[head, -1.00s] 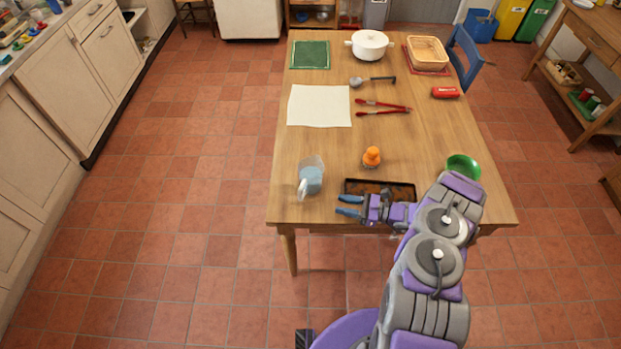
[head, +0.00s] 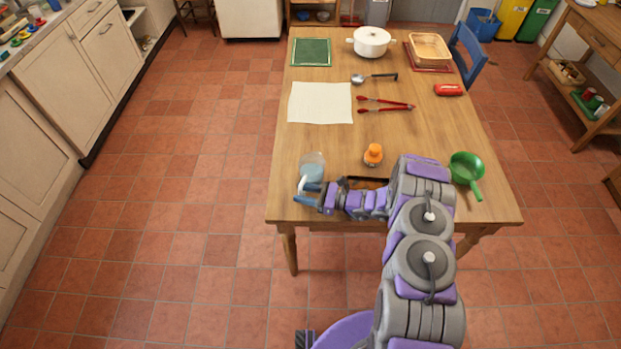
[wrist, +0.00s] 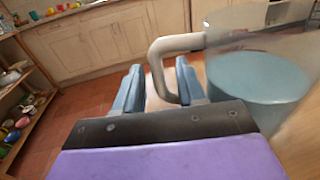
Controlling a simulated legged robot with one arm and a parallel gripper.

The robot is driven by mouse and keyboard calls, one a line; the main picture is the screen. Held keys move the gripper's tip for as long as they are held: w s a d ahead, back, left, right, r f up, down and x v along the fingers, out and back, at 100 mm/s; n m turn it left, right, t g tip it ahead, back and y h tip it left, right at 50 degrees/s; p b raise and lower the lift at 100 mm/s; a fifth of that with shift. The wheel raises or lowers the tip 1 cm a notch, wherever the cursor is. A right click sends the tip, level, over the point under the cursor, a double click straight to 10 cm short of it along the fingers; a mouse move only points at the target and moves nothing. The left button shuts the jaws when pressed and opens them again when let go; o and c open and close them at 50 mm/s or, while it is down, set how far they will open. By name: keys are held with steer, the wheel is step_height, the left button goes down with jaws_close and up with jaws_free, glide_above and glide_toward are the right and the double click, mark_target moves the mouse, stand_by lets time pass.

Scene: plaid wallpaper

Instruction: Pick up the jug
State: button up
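The jug (head: 313,168) stands upright near the front left corner of the table (head: 430,130). It is clear, with bluish contents and a pale handle (head: 302,184) toward the front left. In the wrist view the jug (wrist: 255,88) fills the right side, and its handle (wrist: 160,62) curves down between the two blue fingers. My gripper (head: 307,194) is open at the jug's front side, its fingers on either side of the handle. In the wrist view my gripper (wrist: 160,85) shows a gap between its fingers. Whether either finger touches the handle is unclear.
A dark tray (head: 368,182) lies behind my arm, partly hidden. An orange-topped item (head: 373,154) stands behind it. A green strainer-like item (head: 467,170) is right of my arm. A white sheet (head: 320,102) and red tongs (head: 385,104) lie farther back.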

steer(key=shift+w+a, duration=0.1)
steer(key=shift+a, duration=0.55)
jaws_close()
